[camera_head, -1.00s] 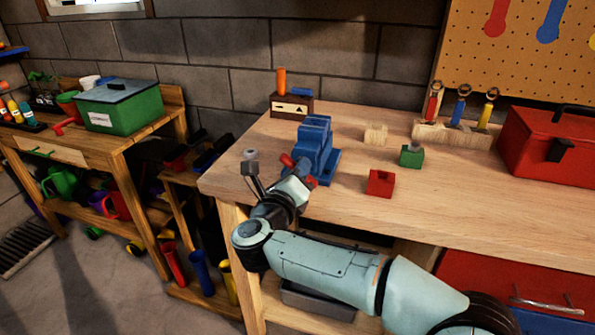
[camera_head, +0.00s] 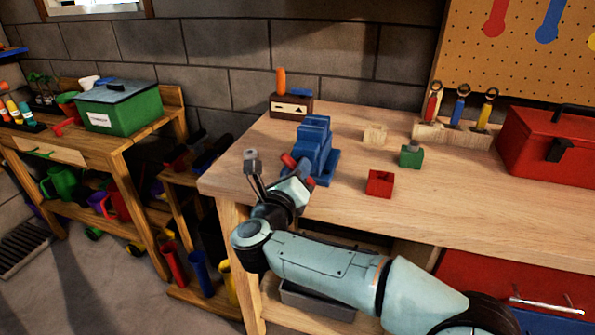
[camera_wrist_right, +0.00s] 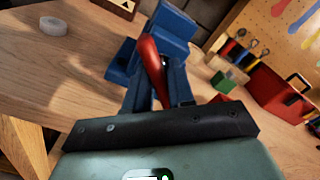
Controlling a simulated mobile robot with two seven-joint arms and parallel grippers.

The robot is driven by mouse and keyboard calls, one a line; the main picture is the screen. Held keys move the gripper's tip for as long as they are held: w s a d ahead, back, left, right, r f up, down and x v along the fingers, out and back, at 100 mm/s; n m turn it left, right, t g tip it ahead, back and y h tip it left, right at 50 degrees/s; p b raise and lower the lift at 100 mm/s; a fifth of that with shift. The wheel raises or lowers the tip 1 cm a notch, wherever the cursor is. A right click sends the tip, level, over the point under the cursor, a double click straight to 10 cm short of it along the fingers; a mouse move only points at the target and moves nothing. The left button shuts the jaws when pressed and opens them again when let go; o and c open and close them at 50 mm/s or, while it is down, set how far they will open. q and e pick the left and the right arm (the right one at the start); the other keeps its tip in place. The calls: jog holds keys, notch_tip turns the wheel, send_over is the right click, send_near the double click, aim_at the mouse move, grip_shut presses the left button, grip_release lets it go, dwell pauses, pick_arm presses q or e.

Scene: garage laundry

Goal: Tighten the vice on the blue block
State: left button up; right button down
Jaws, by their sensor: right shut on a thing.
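The blue vice (camera_head: 314,150) stands near the left end of the wooden workbench, and it shows in the right wrist view (camera_wrist_right: 170,28). Its red handle (camera_head: 288,160) sticks out at the front and shows tilted in the wrist view (camera_wrist_right: 151,62). My right gripper (camera_head: 303,181) is at the front of the vice, shut on the red handle; its fingertips are partly hidden. A blue block cannot be told apart from the blue vice body, so I cannot tell how the jaws sit on it. My left gripper is not in view.
On the workbench (camera_head: 460,210), a red cube (camera_head: 380,183), a green block (camera_head: 411,156) and a wooden block (camera_head: 376,134) lie right of the vice. A red toolbox (camera_head: 548,145) stands far right. A small box (camera_head: 292,106) is behind the vice. The bench front is clear.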

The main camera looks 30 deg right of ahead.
jog(key=shift+a+f, duration=0.1)
jog(key=shift+a, duration=0.2)
jog(key=c, duration=1.3)
grip_release()
jog(key=shift+o, duration=0.9)
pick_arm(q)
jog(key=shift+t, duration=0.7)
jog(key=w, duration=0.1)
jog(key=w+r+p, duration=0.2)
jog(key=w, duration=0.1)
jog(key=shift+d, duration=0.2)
pick_arm(e)
jog(key=v, duration=1.3)
jog(key=shift+s, duration=0.2)
